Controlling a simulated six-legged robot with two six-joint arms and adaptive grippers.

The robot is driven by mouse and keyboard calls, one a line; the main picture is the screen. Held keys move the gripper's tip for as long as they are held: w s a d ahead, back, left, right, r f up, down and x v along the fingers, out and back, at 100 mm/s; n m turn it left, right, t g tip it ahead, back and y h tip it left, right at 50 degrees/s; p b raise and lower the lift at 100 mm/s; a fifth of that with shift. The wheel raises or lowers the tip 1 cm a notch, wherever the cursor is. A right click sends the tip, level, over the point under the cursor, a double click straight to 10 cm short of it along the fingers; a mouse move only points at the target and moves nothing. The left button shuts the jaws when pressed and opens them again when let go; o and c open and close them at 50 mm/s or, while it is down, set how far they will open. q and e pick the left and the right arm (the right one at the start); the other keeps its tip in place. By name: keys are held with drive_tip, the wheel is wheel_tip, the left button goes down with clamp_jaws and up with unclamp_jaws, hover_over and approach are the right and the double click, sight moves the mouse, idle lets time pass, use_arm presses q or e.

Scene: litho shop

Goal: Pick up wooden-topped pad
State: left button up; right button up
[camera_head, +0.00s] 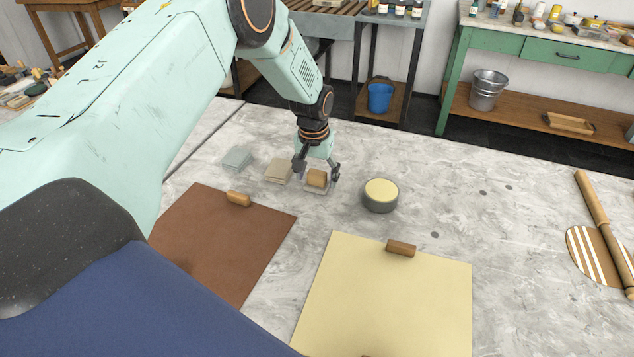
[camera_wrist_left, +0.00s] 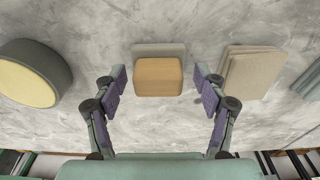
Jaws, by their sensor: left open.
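The wooden-topped pad (camera_head: 317,179) is a small tan wooden block on a pale grey base, resting on the marbled stone table. In the left wrist view the wooden-topped pad (camera_wrist_left: 158,77) is centred ahead of my fingers, its grey base edge showing beyond the wood. My left gripper (camera_head: 316,172) is open, with one finger on either side of the pad. In the left wrist view my left gripper (camera_wrist_left: 159,84) shows gaps between its finger pads and the wood. My right gripper is not in view.
A round tin (camera_head: 381,194) with a cream top stands right of the pad. A folded beige cloth (camera_head: 279,171) and a grey-blue stack (camera_head: 237,158) lie to its left. Brown (camera_head: 215,245) and cream (camera_head: 385,300) sheets with wooden blocks lie nearer. The table's right middle is mostly clear.

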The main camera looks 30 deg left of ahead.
sight(317, 172)
use_arm(q)
drive_tip(key=shift+s+d+r, duration=0.1)
drive_tip(key=shift+s+r, duration=0.1)
drive_tip(key=shift+c, duration=0.8)
drive_tip(key=shift+w+f, duration=0.15)
drive_tip(key=shift+w, duration=0.05)
drive_tip(key=c, duration=0.4)
drive_tip(key=shift+s, duration=0.15)
drive_tip(key=c, duration=0.6)
drive_tip(key=shift+c, duration=0.4)
drive_tip(key=shift+w, duration=0.2)
wheel_tip(317, 172, up, 10)
drive_tip(key=shift+s+r+p, duration=0.1)
drive_tip(key=shift+r+p, duration=0.05)
drive_tip(key=shift+p, duration=0.5)
drive_tip(key=o, duration=0.6)
drive_tip(key=c, duration=0.5)
